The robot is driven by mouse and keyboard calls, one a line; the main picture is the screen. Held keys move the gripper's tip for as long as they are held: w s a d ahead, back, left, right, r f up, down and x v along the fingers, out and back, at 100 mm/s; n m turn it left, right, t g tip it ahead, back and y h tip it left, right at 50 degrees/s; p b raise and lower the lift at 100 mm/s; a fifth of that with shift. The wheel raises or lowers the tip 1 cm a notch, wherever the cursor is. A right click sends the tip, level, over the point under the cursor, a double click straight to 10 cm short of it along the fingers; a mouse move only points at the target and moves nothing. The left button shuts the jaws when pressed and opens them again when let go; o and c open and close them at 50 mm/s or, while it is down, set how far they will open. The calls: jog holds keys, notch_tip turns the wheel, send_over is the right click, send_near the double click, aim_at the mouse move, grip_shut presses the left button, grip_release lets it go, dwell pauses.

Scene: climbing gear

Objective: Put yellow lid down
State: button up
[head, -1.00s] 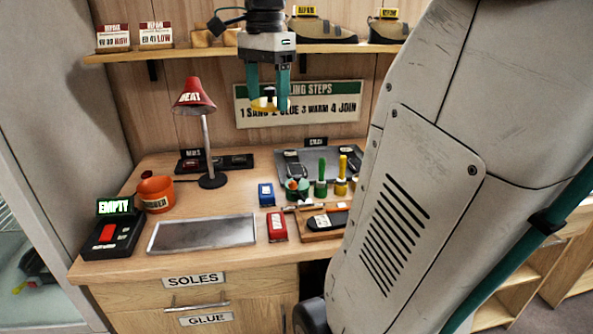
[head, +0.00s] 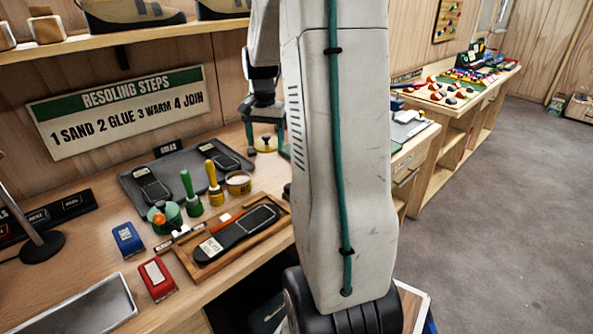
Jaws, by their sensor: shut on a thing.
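The yellow lid (head: 265,149), a flat disc with a small dark knob, is between the fingers of my gripper (head: 265,138). My gripper is shut on it, fingers pointing down, behind and to the right of the yellow pot (head: 239,183). The lid appears level and low over the back of the workbench; I cannot tell whether it touches the bench top. The yellow pot stands open beside the yellow-handled brush (head: 214,184). My arm hides the bench to the right of the gripper.
A green-handled brush (head: 191,194) and a green pot (head: 164,219) stand to the left. A wooden tray (head: 277,223) holds a dark sole in front. A grey tray (head: 132,187) holds soles behind. Red (head: 157,280) and blue (head: 128,239) boxes lie at front left.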

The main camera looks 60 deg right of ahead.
send_over(271, 178)
notch_tip(271, 178, down, 7)
jog(key=shift+r, duration=0.2)
jog(key=shift+w+f, duration=0.1)
jog(key=shift+f, duration=1.8)
jog(key=shift+f, duration=0.1)
jog(key=o, duration=1)
